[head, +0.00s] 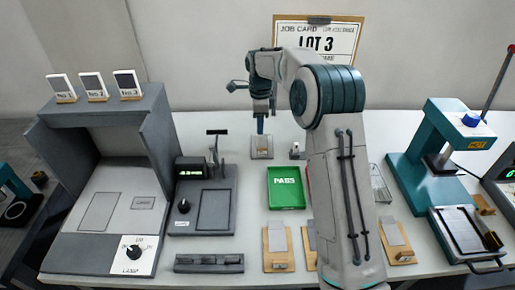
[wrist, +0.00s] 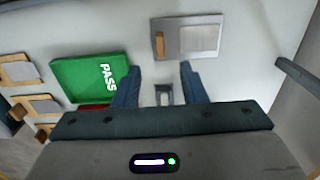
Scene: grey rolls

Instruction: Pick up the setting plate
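No label marks the setting plate. A flat grey plate (wrist: 208,38) with a paler square and a brown block at one edge lies on the table; it also shows in the head view (head: 261,154). A small grey piece with a dark slot (wrist: 164,98) stands beside it and shows in the head view (head: 295,151). I cannot tell for certain which is the setting plate. My gripper (wrist: 159,78) is open and empty, its blue fingers apart. In the wrist view the small piece appears between the fingers and the flat plate beyond their tips. In the head view my gripper hangs above the flat plate.
A green PASS tray (head: 286,188) lies nearer me. Several wood-backed grey pieces (head: 277,241) lie along the front edge. A grey booth (head: 107,140) and a small meter (head: 203,198) stand left. A teal press (head: 422,158) stands right.

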